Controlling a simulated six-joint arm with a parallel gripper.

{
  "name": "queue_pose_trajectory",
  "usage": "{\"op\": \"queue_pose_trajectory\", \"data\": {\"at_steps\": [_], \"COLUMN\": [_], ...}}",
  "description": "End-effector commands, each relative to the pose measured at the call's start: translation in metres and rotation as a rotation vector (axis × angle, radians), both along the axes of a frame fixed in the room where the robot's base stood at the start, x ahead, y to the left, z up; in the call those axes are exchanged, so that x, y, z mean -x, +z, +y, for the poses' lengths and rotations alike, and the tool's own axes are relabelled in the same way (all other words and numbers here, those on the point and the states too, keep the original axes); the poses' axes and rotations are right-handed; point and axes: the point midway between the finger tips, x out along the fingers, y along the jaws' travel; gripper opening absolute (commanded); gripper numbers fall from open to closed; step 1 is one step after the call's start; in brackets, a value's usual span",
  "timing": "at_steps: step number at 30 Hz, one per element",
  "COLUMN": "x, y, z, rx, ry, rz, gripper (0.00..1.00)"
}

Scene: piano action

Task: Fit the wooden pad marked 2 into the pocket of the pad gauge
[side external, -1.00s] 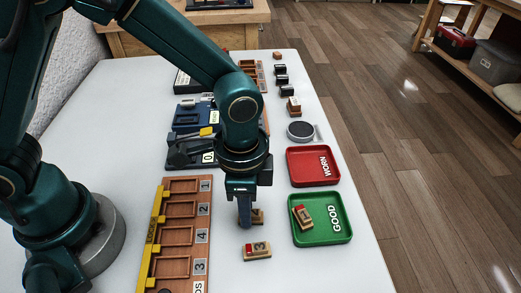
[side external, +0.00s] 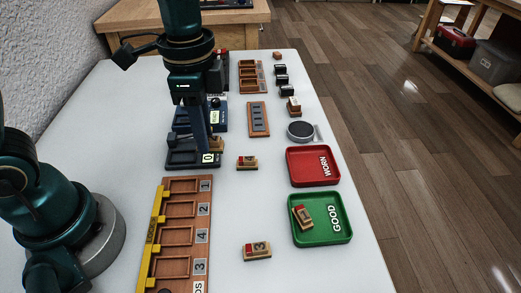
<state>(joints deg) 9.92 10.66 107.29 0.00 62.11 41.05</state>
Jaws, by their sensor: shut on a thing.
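My gripper (side external: 205,142) is shut on a small wooden pad (side external: 217,145) and points down over the dark pad gauge (side external: 178,159) with the white 0 label. The pad shows only as a tan edge beside the fingers, and its mark cannot be read. The fingers hide the gauge's pocket. I cannot tell whether the pad is in the pocket, resting on the gauge or just above it.
Loose red-and-wood pads lie on the white table, one right of the gauge (side external: 247,163) and one nearer (side external: 257,251). Another lies in the green GOOD tray (side external: 333,238). The red WORN tray (side external: 302,176) is empty. A numbered wooden rack (side external: 188,185) stands in front.

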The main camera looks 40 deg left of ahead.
Motion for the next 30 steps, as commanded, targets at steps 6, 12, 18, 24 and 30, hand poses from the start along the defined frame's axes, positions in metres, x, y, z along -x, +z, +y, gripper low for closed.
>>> {"op": "queue_pose_trajectory", "data": {"at_steps": [6,12,18,24,30], "x": [-0.004,-0.004,0.003,0.006,0.006], "y": [0.007,-0.010,-0.021,-0.024,-0.037], "z": [0.015,0.053,0.088,0.101,0.101], "rx": [0.002,-0.002,-0.001,0.000,0.001], "ry": [-0.045,-0.044,0.045,0.103,0.104], "rz": [-0.014,-0.018,-0.007,0.000,0.003], "gripper": [0.00,0.00,0.00,0.00,0.00]}}
